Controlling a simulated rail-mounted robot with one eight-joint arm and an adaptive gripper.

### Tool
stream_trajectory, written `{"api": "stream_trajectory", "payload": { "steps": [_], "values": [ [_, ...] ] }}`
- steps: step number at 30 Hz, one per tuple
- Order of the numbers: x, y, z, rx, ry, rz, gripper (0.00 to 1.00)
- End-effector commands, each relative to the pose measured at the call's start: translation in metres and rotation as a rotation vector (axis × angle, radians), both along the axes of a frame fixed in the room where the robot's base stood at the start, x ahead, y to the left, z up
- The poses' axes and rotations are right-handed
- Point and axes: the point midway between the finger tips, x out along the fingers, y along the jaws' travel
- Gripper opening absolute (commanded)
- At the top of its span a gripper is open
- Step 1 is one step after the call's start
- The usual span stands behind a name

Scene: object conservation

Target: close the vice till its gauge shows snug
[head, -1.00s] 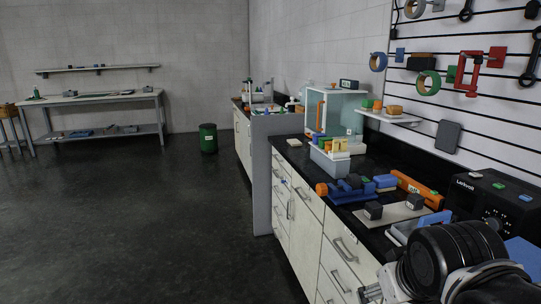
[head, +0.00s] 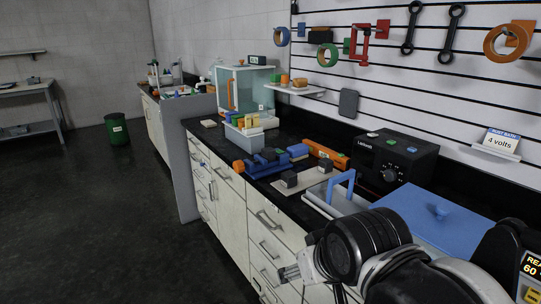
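A blue vice (head: 273,160) with an orange end on its left sits on the black counter, in front of a grey bin. An orange bar with a small pale label (head: 326,153) lies just behind and right of it; I cannot tell whether this is the gauge, and no reading is legible. The gap between the vice jaws is too small to make out. My gripper (head: 288,273) is low in the picture, in front of the drawers and well apart from the vice. Its fingers are small and partly hidden by my wrist, so their opening is unclear.
Two dark blocks on a pale plate (head: 318,193) stand right of the vice.

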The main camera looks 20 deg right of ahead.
Motion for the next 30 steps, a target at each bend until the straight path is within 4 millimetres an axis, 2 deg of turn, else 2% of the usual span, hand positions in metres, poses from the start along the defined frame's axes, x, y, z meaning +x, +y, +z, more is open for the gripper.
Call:
{"api": "stream_trajectory", "payload": {
  "steps": [5, 11, 21, 30],
  "values": [
    [0.022, -0.005, 0.016, -0.088, 0.029, 0.058, 0.57],
    [0.07, -0.016, 0.042, -0.272, 0.095, 0.173, 0.57],
    [0.163, -0.028, 0.073, -0.585, 0.224, 0.361, 0.57],
    [0.252, -0.029, 0.086, -0.85, 0.351, 0.505, 0.57]
  ]
}}
